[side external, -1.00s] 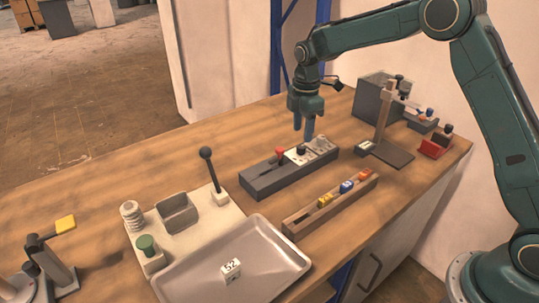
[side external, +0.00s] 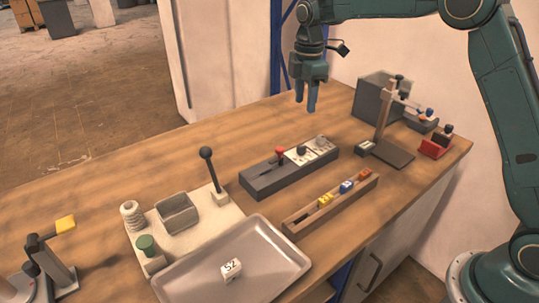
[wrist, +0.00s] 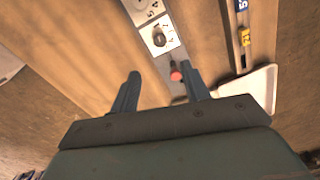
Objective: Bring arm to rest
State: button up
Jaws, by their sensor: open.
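My gripper (side external: 306,103) hangs in the air above the wooden bench in the side view, with its fingers pointing down and nothing between them. The block's red knob (wrist: 176,76) and a dark selector knob on a white plate (wrist: 159,40) show below and beyond the fingers. My gripper is apart from the block.
A wooden rack (side external: 300,222) with coloured blocks stands in front. A metal tray (side external: 185,284) holds a white cube (side external: 231,268). A lever (side external: 207,165) rises from a pale base on the left. A stand (side external: 382,125) and grey box (side external: 371,100) are at the right.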

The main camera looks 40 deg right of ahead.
jog(key=s+r+m+t, duration=0.1)
jog(key=s+r+m, duration=0.35)
jog(key=s, duration=0.45)
jog(key=s+r+m+t, duration=0.2)
jog(key=s+r+m, duration=0.1)
jog(key=s+r, duration=0.4)
jog(key=s+f+m+t, duration=0.1)
jog(key=s+m, duration=0.3)
jog(key=s, duration=0.6)
jog(key=s+f+m+t, duration=0.1)
jog(key=s+f+m, duration=0.2)
jog(key=s, duration=0.7)
jog(key=shift+a+f+m+t, duration=0.25)
jog(key=shift+f+m+t, duration=0.05)
jog(key=shift+f+m, duration=0.1)
jog(key=shift+r, duration=0.1)
